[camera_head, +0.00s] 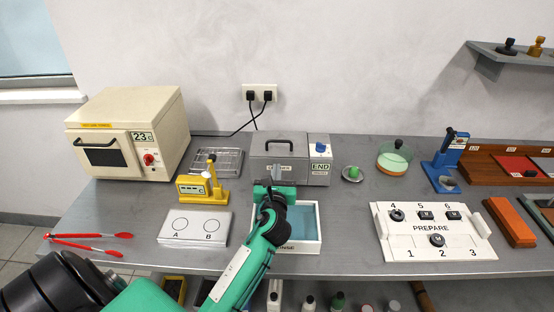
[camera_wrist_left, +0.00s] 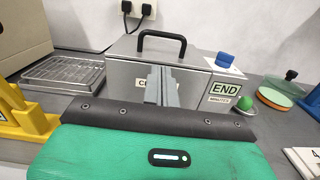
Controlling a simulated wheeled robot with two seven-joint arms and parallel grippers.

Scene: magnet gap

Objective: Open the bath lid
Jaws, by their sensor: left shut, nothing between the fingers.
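The bath is a grey metal box (camera_head: 262,174) at the back middle of the bench, and its lid (camera_head: 298,146) lies closed on top. A black arched handle (camera_head: 280,142) stands on the lid; it also shows in the left wrist view (camera_wrist_left: 162,37). A panel on the bath's right side has a blue knob (camera_wrist_left: 224,60) and an END label (camera_wrist_left: 226,88). My left gripper (camera_head: 276,174) is shut and empty in front of the bath's front face, below the handle. Its fingers (camera_wrist_left: 161,84) partly hide the front label. My right gripper is not in view.
A wire rack (camera_head: 217,162) and a yellow device (camera_head: 203,187) stand left of the bath. A white-rimmed blue RINSE tray (camera_head: 313,248) lies under my left arm. A small dish with a green knob (camera_head: 353,173) is close on the right. The oven (camera_head: 128,130) stands far left.

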